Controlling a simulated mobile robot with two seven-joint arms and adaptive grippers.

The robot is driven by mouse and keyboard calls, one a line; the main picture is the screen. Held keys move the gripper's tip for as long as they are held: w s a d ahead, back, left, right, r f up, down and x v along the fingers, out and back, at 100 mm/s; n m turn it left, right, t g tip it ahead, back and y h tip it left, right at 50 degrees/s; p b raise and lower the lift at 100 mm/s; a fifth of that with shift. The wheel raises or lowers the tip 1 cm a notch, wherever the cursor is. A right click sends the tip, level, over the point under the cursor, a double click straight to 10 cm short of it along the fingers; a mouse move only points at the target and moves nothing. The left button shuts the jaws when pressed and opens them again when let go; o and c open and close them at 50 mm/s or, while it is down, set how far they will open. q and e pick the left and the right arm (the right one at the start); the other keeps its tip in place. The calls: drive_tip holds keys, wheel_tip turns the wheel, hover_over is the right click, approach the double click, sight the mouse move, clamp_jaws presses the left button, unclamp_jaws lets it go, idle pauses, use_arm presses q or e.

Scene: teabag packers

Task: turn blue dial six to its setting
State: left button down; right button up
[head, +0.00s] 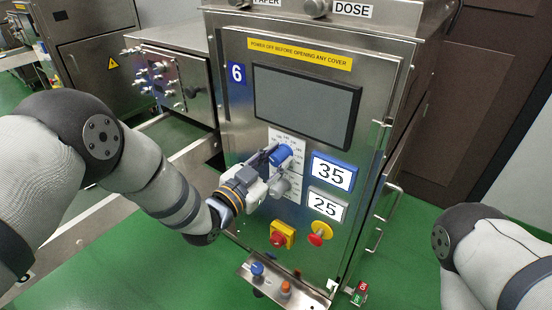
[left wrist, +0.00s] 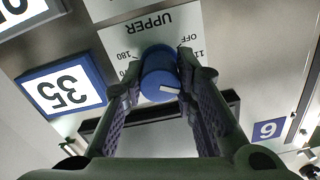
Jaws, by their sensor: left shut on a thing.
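The blue dial (head: 282,155) sits on the white scale plate of the steel machine front, under the dark screen. It also shows in the left wrist view (left wrist: 157,74), with a white pointer mark on its face. The plate reads UPPER, OFF and 180, upside down there; other numbers are partly hidden. My left gripper (head: 273,157) is shut on the blue dial, one finger on each side. A blue sign with 6 (head: 237,73) marks the machine. A blue-framed card reading 35 (head: 332,173) is right of the dial. My right gripper is out of view.
A grey knob (head: 278,187) sits just below the blue dial, close to my left gripper. A card reading 25 (head: 326,205), a red switch (head: 279,238) and a red stop button (head: 319,233) are lower. A small shelf (head: 309,297) juts out at the bottom.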

use_arm(q)
drive_tip(key=c, duration=1.3)
unclamp_jaws()
drive_tip(key=v, duration=1.2)
drive_tip(key=shift+f, duration=0.1)
